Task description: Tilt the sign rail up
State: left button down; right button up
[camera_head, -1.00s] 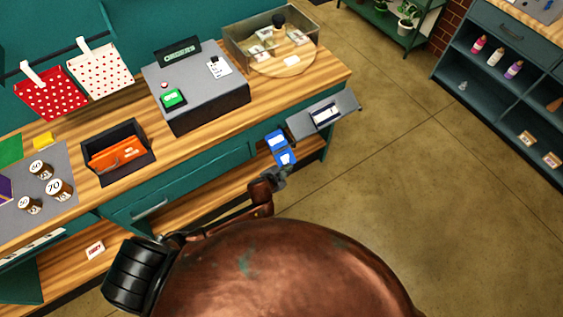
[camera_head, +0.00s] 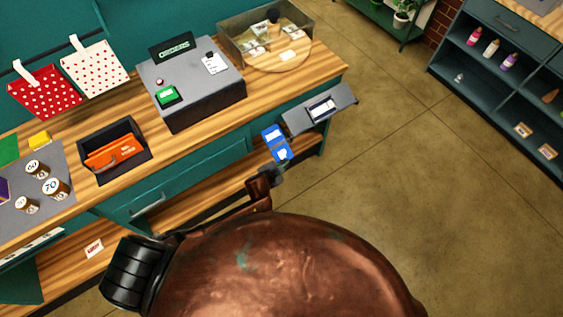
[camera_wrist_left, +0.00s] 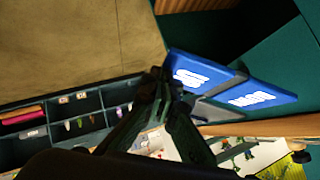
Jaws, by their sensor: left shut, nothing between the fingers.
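A blue sign (camera_head: 277,142) of two panels with white marks juts out from the front of the wooden counter. In the left wrist view the two blue panels (camera_wrist_left: 258,98) meet at a grey strip. My left gripper (camera_head: 274,170) is just below the sign's near end in the head view, shut and empty. In the left wrist view its dark fingertips (camera_wrist_left: 160,80) are close to the sign's left panel; I cannot tell whether they touch it. My right gripper is not in view.
A grey hinged panel (camera_head: 320,109) with a pale label sticks out beside the sign. A register (camera_head: 192,85), a glass case (camera_head: 304,38) and a dark box (camera_head: 114,168) with an orange item stand on the counter (camera_head: 205,130). The floor (camera_head: 410,170) to the right is clear.

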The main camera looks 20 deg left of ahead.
pick_arm(q)
jog(key=d+r+p+v, duration=0.1)
jog(key=d+p+v, duration=0.1)
jog(key=v, duration=1)
jog(key=shift+r+p, duration=0.3)
jog(key=shift+p, duration=0.4)
jog(key=shift+d, duration=0.15)
